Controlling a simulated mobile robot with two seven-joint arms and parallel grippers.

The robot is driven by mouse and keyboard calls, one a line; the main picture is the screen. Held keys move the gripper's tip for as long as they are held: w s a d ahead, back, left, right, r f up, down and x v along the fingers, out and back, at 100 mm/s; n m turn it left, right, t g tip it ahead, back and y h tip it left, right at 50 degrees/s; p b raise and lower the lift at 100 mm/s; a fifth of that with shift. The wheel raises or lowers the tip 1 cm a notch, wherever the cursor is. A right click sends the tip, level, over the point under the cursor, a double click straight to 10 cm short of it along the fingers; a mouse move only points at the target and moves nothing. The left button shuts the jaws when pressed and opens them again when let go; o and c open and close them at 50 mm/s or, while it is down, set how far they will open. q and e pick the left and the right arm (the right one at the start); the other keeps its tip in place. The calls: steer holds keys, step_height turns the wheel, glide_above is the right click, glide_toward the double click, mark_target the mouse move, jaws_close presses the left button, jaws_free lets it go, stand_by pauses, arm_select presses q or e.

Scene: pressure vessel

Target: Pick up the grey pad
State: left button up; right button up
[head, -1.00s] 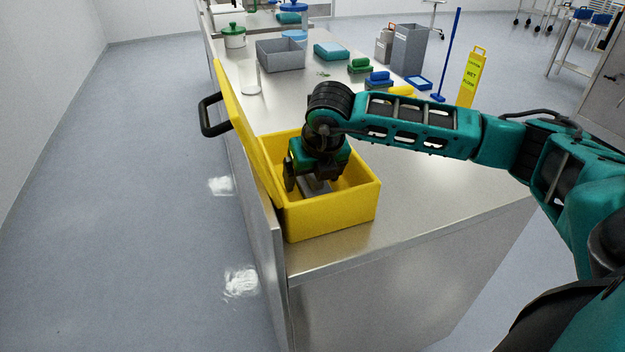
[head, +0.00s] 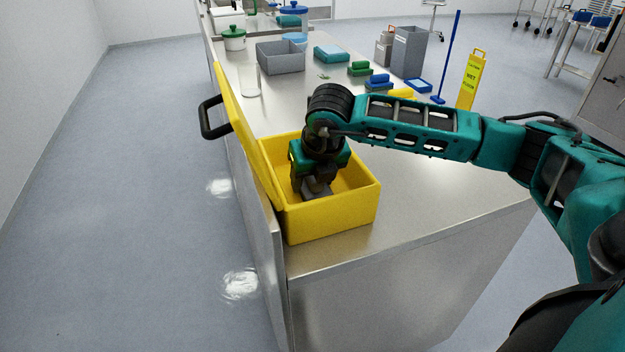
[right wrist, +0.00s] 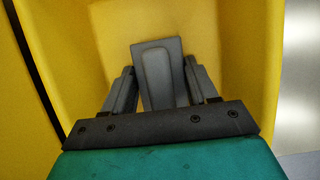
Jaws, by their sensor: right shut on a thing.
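The grey pad (head: 317,191) is inside the open yellow box (head: 335,217) at the near end of the steel counter. My right gripper (head: 315,186) reaches down into the box and is shut on the pad. In the right wrist view the pad (right wrist: 158,75) stands between the two dark fingers (right wrist: 156,92), with the yellow box floor and walls around it. Whether the pad touches the box floor I cannot tell. My left gripper is not in view.
The yellow lid (head: 240,130) stands open on the box's left side, with a black handle (head: 212,117). Farther back on the counter (head: 420,195) are a grey bin (head: 281,59), a clear beaker (head: 249,79), and green and blue brushes (head: 378,82). The counter right of the box is clear.

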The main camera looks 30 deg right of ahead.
step_height(320, 180, up, 20)
steer(key=shift+p, duration=0.3)
steer(key=o, duration=0.4)
steer(key=shift+c, duration=1.4)
